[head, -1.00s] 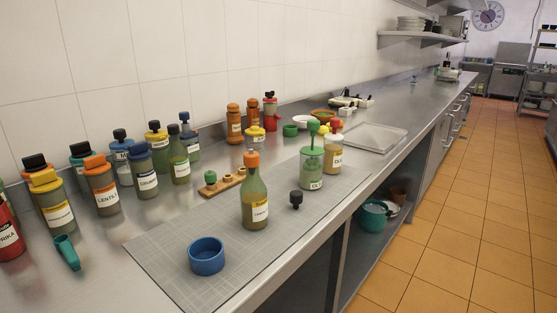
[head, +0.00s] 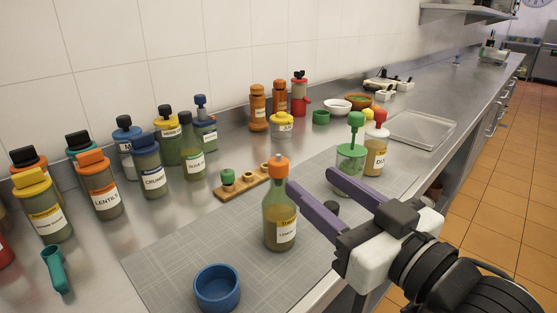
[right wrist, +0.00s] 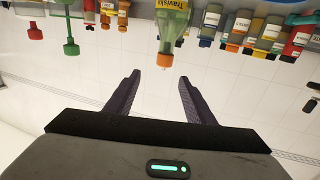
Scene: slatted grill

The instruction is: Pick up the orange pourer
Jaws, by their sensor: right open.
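The orange pourer (head: 278,166) is the cap on top of a green glass bottle with a white and yellow label (head: 281,222), which stands upright on the grey mat. My right gripper (head: 312,180) comes in from the right with its purple fingers spread, empty, just right of the bottle's top at about the pourer's height. In the right wrist view, which is upside down, the orange pourer (right wrist: 165,60) lies ahead of and roughly between the two open fingers (right wrist: 159,77), apart from them. My left gripper is not in view.
A blue bowl (head: 217,288) stands in front of the bottle. A wooden holder with a green stopper (head: 244,182) is behind it. A green-topped jar (head: 350,162) stands beyond my fingers. Several labelled bottles line the wall at left. The mat (head: 170,252) is bare left of the bottle.

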